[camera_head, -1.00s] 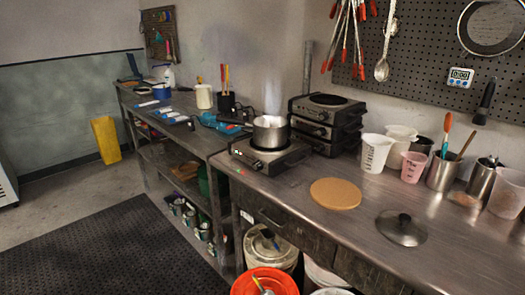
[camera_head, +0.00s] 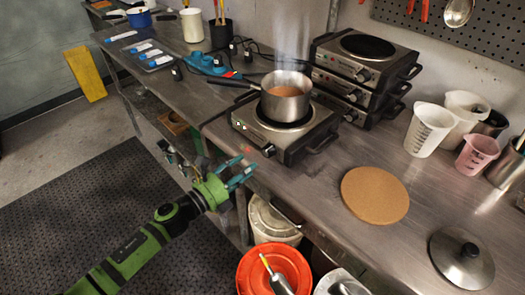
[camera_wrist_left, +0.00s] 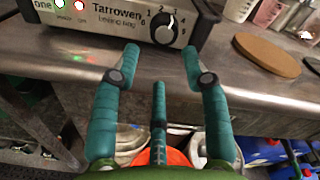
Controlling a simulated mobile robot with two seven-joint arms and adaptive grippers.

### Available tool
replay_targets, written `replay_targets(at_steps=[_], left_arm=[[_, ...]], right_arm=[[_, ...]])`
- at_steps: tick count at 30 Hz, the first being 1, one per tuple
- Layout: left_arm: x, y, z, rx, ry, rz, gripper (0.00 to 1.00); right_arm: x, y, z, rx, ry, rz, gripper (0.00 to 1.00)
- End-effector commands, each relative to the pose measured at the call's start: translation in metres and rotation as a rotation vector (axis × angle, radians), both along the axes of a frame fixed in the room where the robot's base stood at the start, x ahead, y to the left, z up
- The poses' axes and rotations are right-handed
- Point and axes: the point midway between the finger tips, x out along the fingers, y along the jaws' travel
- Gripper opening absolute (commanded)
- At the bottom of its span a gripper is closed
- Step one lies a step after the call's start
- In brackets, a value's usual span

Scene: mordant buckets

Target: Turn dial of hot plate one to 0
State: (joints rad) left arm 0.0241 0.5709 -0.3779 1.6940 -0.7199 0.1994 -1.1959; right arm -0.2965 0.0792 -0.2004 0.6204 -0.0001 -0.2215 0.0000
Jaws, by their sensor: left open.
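Hot plate one (camera_head: 300,142) stands on the metal bench with a steel pot (camera_head: 286,100) of brownish liquid on it, and steam rises. Its black dial (camera_head: 268,150) is on the front panel. In the left wrist view the dial (camera_wrist_left: 163,28) is large, with numbers around it; its exact setting is hard to read. A red light (camera_wrist_left: 79,5) and the word "one" show at the panel's left. My green left gripper (camera_head: 240,174) is open and empty, in front of and below the panel. In the wrist view its teal fingers (camera_wrist_left: 160,62) point toward the dial, apart from it.
More hot plates (camera_head: 358,75) are stacked behind. A cork mat (camera_head: 374,195) and a lid (camera_head: 461,258) lie to the right on the bench. An orange bucket (camera_head: 274,268) and a white bucket (camera_head: 272,222) stand below the bench edge. The pot's handle points left.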

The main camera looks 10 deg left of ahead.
Motion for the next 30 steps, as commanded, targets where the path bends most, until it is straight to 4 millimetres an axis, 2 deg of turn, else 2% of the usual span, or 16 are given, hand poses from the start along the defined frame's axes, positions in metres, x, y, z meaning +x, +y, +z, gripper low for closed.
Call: replay_targets(at_steps=[2,6,13,18,25,26,27,29,30], left_arm=[[0.004,-0.006,0.009,0.020,-0.028,-0.013,0.45],[0.021,-0.018,0.011,0.021,-0.030,-0.014,0.45],[0.049,-0.035,0.009,0.018,-0.027,-0.012,0.45],[0.057,-0.041,0.007,0.019,-0.025,-0.012,0.45],[0.057,-0.041,0.007,0.020,-0.024,-0.012,0.45],[0.057,-0.041,0.007,0.019,-0.024,-0.012,0.41],[0.057,-0.041,0.007,0.019,-0.024,-0.012,0.25],[0.057,-0.041,0.007,0.019,-0.024,-0.011,0.03],[0.057,-0.041,0.007,0.019,-0.024,-0.011,0.03]], right_arm=[[-0.009,-0.003,0.003,-0.004,0.014,0.001,0.40],[-0.016,-0.004,0.009,-0.007,0.025,0.001,0.40],[-0.007,-0.004,0.015,-0.005,0.009,0.001,0.40],[0.003,-0.003,0.017,-0.002,-0.008,0.001,0.40],[0.003,-0.002,0.017,-0.002,-0.007,0.000,0.40],[0.002,-0.001,0.017,-0.001,-0.006,0.000,0.40],[0.002,-0.001,0.017,0.000,-0.005,0.000,0.40],[0.002,0.000,0.017,0.001,-0.005,-0.001,0.40],[0.001,0.001,0.017,0.002,-0.004,-0.001,0.40]])
